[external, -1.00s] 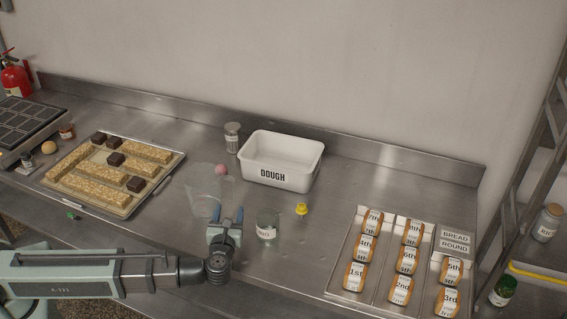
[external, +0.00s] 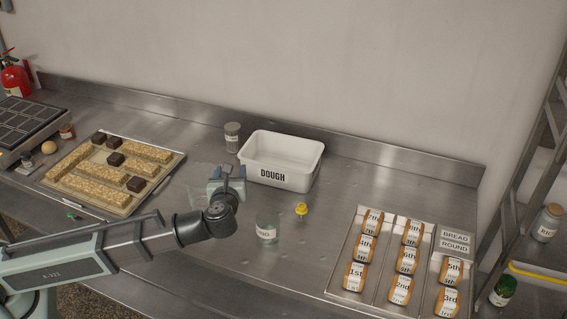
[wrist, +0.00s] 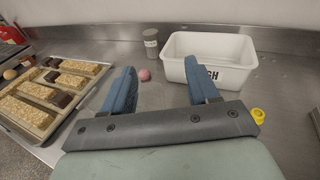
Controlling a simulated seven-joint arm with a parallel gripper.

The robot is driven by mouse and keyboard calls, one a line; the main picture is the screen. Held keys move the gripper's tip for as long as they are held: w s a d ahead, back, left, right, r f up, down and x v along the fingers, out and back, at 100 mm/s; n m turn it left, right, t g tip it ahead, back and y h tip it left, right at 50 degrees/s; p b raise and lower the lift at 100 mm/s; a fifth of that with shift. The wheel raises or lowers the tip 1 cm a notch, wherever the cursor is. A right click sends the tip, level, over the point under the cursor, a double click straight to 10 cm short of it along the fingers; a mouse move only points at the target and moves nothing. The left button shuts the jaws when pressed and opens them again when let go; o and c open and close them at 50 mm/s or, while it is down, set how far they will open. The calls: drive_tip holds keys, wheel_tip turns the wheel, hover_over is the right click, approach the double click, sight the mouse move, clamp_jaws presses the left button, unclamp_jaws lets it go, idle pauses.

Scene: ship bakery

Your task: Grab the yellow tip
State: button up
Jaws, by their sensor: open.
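The small yellow tip (external: 301,209) stands on the steel counter, right of a clear glass jar (external: 267,228) and in front of the white dough bin. In the wrist view the yellow tip (wrist: 257,115) shows at the right, outside my fingers and partly behind the gripper's dark bar. My gripper (external: 229,172) is open and empty, above the counter to the left of the tip and left of the dough bin. In the wrist view its two blue fingers (wrist: 162,90) are spread wide apart, with nothing between them but counter and a pink ball beyond.
A white bin marked DOUGH (external: 282,161) and a metal shaker (external: 232,138) stand at the back. A tray of bars (external: 62,198) lies left, and a tray of labelled loaves (external: 342,287) lies right. The pink ball (wrist: 143,75) lies near the bin.

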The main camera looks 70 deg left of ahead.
drive_tip(key=w+a+f+n+g+h, duration=0.1)
drive_tip(key=w+f+n+g+h, duration=0.25)
drive_tip(key=w, duration=0.25)
drive_tip(key=n+g+h, duration=0.3)
drive_tip(key=n+h, duration=0.4)
drive_tip(key=h, duration=0.5)
approach(301, 206)
drive_tip(key=shift+y, duration=0.25)
drive_tip(key=f, duration=0.5)
drive_tip(key=shift+w+d, duration=0.2)
drive_tip(key=shift+w, duration=0.05)
drive_tip(key=shift+s+f, duration=0.2)
drive_tip(key=shift+f, duration=2.5)
drive_tip(key=shift+c, duration=0.3)
drive_tip(key=c, duration=0.9)
